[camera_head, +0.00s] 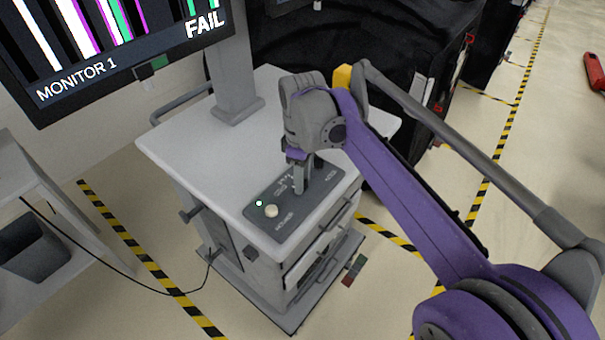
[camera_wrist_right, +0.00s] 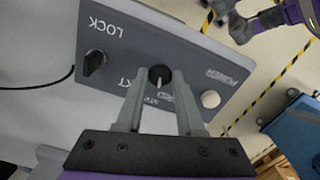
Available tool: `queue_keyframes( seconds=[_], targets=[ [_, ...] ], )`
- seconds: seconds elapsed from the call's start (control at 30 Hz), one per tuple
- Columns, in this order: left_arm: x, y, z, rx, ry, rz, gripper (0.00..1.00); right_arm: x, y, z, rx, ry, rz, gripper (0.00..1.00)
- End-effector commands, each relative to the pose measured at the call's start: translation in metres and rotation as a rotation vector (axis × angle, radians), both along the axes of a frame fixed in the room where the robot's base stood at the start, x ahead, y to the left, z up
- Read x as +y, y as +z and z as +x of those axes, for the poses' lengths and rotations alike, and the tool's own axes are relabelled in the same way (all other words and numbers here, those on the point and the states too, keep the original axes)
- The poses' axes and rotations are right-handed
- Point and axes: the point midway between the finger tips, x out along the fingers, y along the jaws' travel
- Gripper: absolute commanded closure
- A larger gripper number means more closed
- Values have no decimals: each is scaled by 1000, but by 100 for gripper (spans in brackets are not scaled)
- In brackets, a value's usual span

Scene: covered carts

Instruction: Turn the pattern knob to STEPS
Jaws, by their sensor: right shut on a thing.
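The dark control panel (camera_head: 288,222) lies on the white cart top (camera_head: 190,135); it also shows in the right wrist view (camera_wrist_right: 120,35). The pattern knob (camera_wrist_right: 160,73) is small, round and dark with a pale line; the marks around it are partly hidden by the fingers, so its setting cannot be read. My right gripper (camera_wrist_right: 158,80) is shut on this knob, one finger on each side. In the head view the right gripper (camera_head: 302,180) comes down onto the panel and hides the knob.
A pale POWER button (camera_wrist_right: 210,99) sits close beside the right finger. A LOCK knob (camera_wrist_right: 94,62) is at the panel's other end. Monitor 1 (camera_head: 120,85) shows coloured bars and FAIL. A black-covered cart (camera_head: 390,50) stands behind.

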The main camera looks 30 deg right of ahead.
Motion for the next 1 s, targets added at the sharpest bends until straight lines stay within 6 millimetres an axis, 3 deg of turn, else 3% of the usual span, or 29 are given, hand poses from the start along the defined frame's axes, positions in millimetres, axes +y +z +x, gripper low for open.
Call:
queue_keyframes(
  seconds=[0.4,1.0],
  targets=[
    [0,10,2,-4,0,0,100,0,1,0,-1,-242,-1,100],
    [0,12,2,-4,0,0,100,0,0,0,-1,-297,-1,100]
  ],
)
